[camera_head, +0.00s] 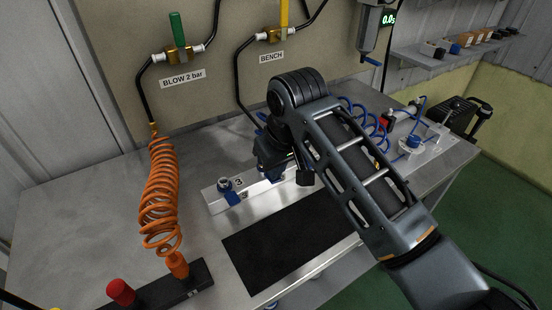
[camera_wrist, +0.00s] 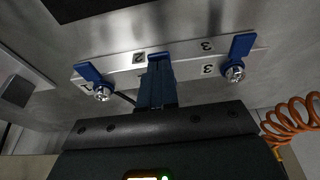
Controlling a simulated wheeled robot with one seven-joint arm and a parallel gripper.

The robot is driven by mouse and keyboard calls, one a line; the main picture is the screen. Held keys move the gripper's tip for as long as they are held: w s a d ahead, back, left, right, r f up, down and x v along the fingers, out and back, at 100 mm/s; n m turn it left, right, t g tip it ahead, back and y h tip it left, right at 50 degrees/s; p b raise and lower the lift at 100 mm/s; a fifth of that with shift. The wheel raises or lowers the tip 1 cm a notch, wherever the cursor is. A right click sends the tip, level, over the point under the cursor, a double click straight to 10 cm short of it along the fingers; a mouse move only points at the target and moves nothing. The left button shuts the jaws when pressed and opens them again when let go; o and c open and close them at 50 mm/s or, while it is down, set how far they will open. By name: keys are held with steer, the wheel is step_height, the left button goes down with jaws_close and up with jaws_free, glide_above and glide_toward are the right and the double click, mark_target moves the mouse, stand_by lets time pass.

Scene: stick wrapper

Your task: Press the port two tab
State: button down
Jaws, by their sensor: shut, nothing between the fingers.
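A silver manifold bar (camera_wrist: 185,57) carries the port numbers 1, 2 and 3; it also shows in the head view (camera_head: 258,193). A blue strip just past my fingertips, beside the label 2, looks like the port two tab (camera_wrist: 158,57); most of that port is hidden. My gripper (camera_wrist: 157,68) is shut and empty, its dark fingers over port two; I cannot tell whether they touch the tab. The port one tab (camera_wrist: 88,71) is at the left in the wrist view, and the port three tab (camera_wrist: 242,46) at the right, each beside a round metal fitting.
A black mat (camera_head: 285,243) lies in front of the bar on the steel bench. An orange coiled hose (camera_head: 160,195) hangs at the left above a dark base with a red knob (camera_head: 121,291). Blue coiled tubing (camera_head: 372,118) and a blue-knobbed fitting (camera_head: 412,141) stand at the right.

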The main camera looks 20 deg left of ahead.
steer(key=shift+s+d+f, duration=0.1)
steer(key=shift+s+f, duration=0.05)
steer(key=shift+f, duration=1.25)
step_height(320, 180, up, 6)
steer(key=p, duration=0.4)
steer(key=shift+f+p, duration=0.25)
steer(key=shift+p, duration=0.05)
steer(key=b+v, duration=0.1)
steer(key=v, duration=0.9)
steer(key=shift+b, duration=0.4)
